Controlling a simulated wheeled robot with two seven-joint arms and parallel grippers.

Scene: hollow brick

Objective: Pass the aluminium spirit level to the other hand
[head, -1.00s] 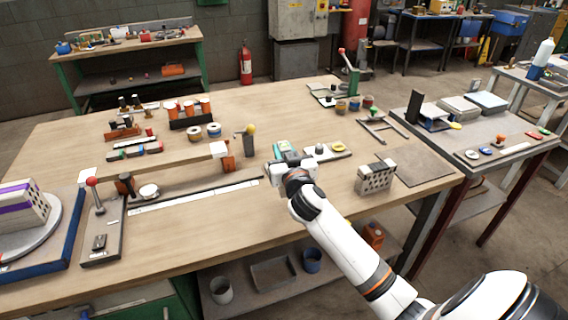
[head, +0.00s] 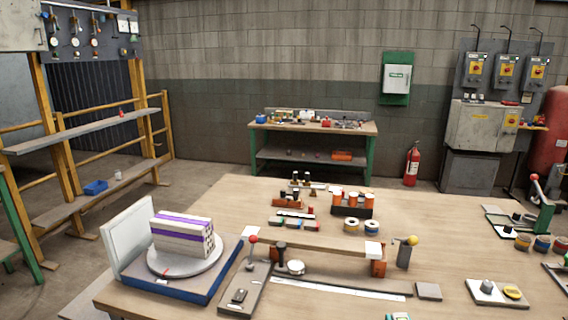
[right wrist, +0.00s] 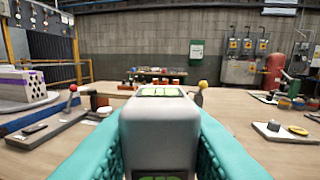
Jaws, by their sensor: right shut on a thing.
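The aluminium spirit level (right wrist: 160,130) fills the middle of the right wrist view. It is a grey block with green windows, seen nearly end-on. The teal fingers of my right gripper (right wrist: 158,150) are shut on it, one on each side, and it is held up in front of the camera over the bench. In the head view only a small bit of green and white (head: 397,316) shows at the bottom edge; I cannot tell there how much is level and how much is gripper. My left gripper is in neither view.
A hollow brick (head: 182,236) with purple bands sits on a round turntable (head: 160,266) at the bench's left. A long steel rule (head: 340,289), a red-knobbed fixture (head: 245,285) and a wooden bar (head: 310,245) lie along the front. Bare wooden bench top (head: 430,265) shows at the right.

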